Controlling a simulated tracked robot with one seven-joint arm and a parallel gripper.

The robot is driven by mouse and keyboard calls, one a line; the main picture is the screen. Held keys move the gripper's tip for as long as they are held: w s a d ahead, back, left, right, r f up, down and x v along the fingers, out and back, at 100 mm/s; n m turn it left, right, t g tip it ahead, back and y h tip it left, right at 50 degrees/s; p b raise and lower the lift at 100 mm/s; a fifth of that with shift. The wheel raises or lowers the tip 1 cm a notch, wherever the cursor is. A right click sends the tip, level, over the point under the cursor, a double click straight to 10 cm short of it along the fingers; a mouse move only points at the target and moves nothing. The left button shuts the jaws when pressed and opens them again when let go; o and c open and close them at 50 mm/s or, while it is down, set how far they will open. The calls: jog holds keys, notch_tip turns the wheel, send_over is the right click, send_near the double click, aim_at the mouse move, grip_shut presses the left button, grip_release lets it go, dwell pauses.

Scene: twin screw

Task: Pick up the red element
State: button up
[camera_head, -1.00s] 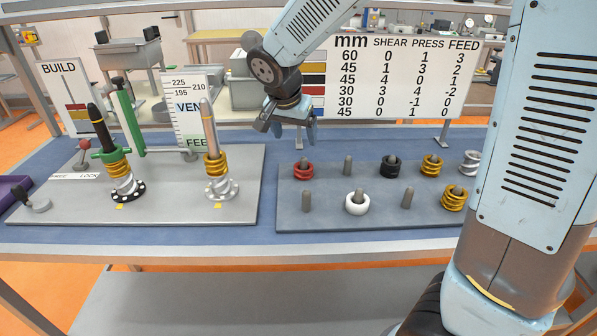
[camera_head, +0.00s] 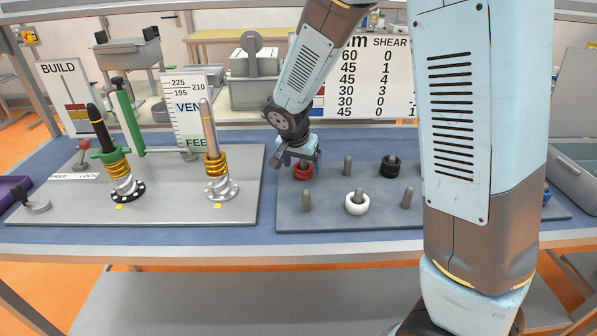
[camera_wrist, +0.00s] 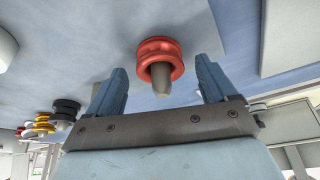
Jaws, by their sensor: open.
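The red element (camera_head: 302,172) is a ring around a short grey peg at the back left of the right-hand grey board (camera_head: 330,215). In the wrist view the red element (camera_wrist: 160,58) sits around its peg, between and beyond my two blue fingers. My gripper (camera_head: 297,160) is just above the red element in the head view, where it partly hides it. My gripper (camera_wrist: 160,88) is open, and no finger appears to touch the ring.
A white ring (camera_head: 357,203) and a black ring (camera_head: 390,167) sit on nearby pegs. Bare pegs (camera_head: 348,166) stand close by. The left board (camera_head: 170,195) carries two tall spindles with yellow rings. My arm hides the right part of the board.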

jog(key=shift+x, duration=0.85)
jog(key=c, duration=1.2)
jog(key=shift+c, duration=0.3)
jog(key=shift+r, duration=0.15)
